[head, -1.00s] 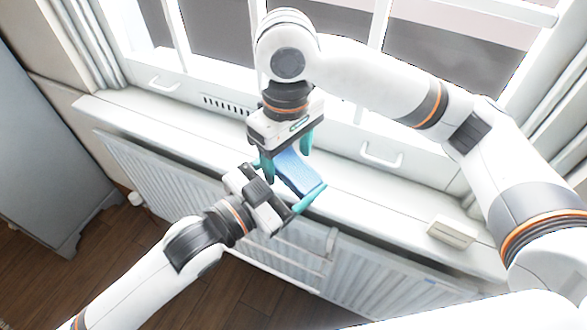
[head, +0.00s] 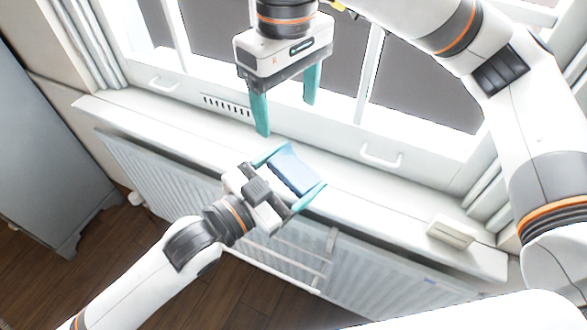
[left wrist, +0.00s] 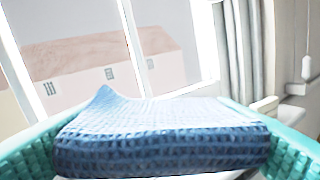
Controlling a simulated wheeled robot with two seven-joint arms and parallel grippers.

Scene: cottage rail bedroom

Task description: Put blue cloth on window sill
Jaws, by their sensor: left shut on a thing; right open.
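The blue cloth (head: 293,169) is a folded, textured pad held between the teal fingers of my left gripper (head: 291,176), over the white window sill (head: 190,129). In the left wrist view the cloth (left wrist: 165,140) fills the lower middle, with a finger at each side. Whether the cloth touches the sill cannot be told. My right gripper (head: 287,112) is open and empty, above and behind the cloth, in front of the window.
A small cream box (head: 451,232) sits on the sill at the right. A white radiator (head: 170,180) is below the sill. Window handles (head: 381,160) stick out from the frame. A grey cabinet (head: 45,150) stands at the left. The sill's left part is clear.

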